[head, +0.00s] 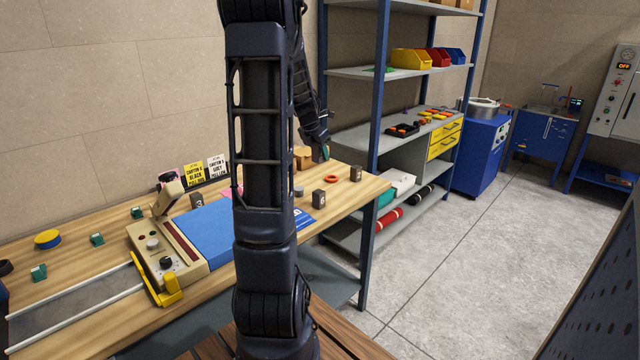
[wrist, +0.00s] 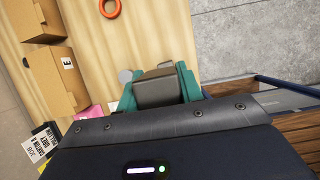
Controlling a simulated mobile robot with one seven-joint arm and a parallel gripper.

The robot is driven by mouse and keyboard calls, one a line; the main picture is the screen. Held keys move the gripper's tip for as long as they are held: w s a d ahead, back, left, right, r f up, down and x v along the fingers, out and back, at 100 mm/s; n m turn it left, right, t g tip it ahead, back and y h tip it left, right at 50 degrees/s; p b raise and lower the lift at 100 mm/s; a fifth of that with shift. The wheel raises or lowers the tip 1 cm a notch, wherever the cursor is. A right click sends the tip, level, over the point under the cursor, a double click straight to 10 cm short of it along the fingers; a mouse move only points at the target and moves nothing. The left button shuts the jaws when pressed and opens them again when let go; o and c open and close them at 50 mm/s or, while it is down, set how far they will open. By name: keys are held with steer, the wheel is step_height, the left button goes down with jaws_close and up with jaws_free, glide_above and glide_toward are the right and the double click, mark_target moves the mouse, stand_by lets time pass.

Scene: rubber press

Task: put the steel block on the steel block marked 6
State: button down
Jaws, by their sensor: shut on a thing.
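My gripper (wrist: 158,88) has teal fingers and is shut on a dark grey steel block (wrist: 157,92), held above the wooden table. In the head view only a little of my gripper (head: 324,153) shows, and the held block cannot be made out there. Dark steel blocks stand on the table: one near the front edge (head: 319,199), one near the right corner (head: 356,173) and one behind the blue mat (head: 197,201). The marks on them are too small to read, so I cannot tell which is 6.
An orange ring (head: 332,179) and a small grey disc (head: 299,191) lie near the standing blocks. Cardboard boxes (wrist: 62,78) stand at the table's back. A beige press machine (head: 165,255) and blue mat (head: 207,238) are at left. A blue-post shelf (head: 376,100) stands behind the table.

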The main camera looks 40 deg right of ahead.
mark_target(320, 191)
step_height(320, 191, down, 12)
steer(key=shift+f, duration=0.2)
stand_by(0.5)
steer(key=shift+f, duration=0.1)
steer(key=c, duration=0.9)
jaws_free()
